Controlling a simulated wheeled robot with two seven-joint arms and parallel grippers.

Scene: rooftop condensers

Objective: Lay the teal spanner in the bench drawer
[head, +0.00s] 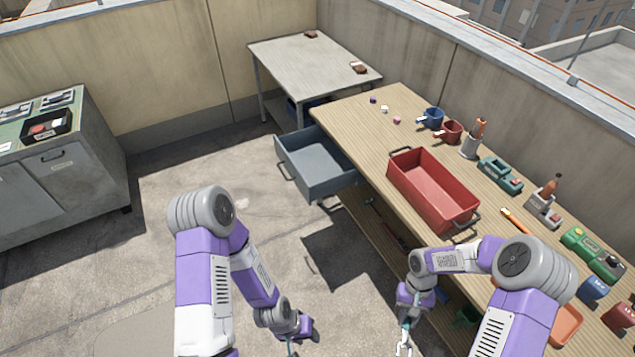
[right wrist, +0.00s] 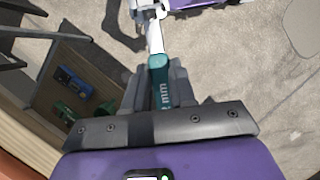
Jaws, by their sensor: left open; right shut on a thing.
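The teal spanner (right wrist: 159,72) is between the fingers of my right gripper (right wrist: 160,92) in the right wrist view. Its teal handle is gripped and its silver shank points away from the gripper. In the head view its silver end (head: 404,347) shows below my right gripper (head: 408,312), in front of the bench's near edge. The bench drawer (head: 318,166) is grey-blue, pulled out at the bench's far left end, and its visible inside looks empty. My left gripper (head: 300,330) is low over the floor at the bottom centre, open; its fingertips are hard to make out.
A red tray (head: 432,190) stands on the wooden bench (head: 365,125), with mugs (head: 450,131), a grey cup and several tools around it. Items lie on a shelf under the bench. A grey cabinet (head: 60,180) is at left. Floor between cabinet and drawer is clear.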

